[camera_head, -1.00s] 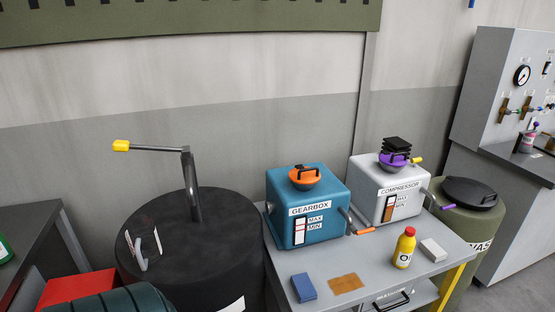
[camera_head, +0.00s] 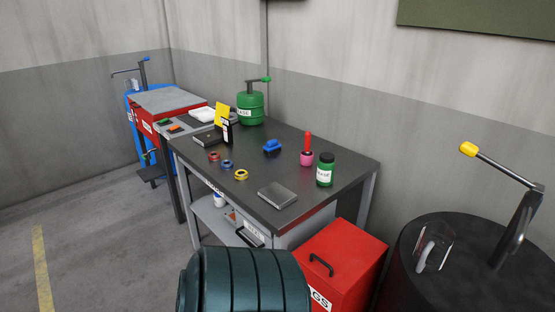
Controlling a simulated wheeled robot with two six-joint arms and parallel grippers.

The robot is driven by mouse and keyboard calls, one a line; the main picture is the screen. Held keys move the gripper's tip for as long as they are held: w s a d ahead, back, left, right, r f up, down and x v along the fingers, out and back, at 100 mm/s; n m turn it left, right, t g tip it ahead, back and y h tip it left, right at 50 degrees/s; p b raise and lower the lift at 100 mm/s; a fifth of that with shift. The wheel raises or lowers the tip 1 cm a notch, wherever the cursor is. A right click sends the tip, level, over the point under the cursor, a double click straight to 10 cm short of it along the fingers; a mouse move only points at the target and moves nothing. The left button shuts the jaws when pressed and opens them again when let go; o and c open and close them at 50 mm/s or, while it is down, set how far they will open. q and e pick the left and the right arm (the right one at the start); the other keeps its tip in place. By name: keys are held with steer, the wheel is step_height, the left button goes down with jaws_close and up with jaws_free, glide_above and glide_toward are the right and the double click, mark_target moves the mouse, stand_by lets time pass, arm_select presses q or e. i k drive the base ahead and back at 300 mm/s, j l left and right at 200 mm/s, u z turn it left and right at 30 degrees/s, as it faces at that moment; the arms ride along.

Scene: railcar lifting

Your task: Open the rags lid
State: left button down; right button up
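The red rags bin (camera_head: 345,284) stands on the floor at the right end of the workbench. Neither of my grippers shows in the head view.
A dark teal ribbed object (camera_head: 245,283) stands just left of the bin in the foreground. A black drum (camera_head: 455,280) with a crank pump stands close on its right. The workbench (camera_head: 330,190) behind carries bottles, rings and tools. Open floor lies left.

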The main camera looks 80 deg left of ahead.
mark_target(340, 254)
steer(key=u, duration=1.9)
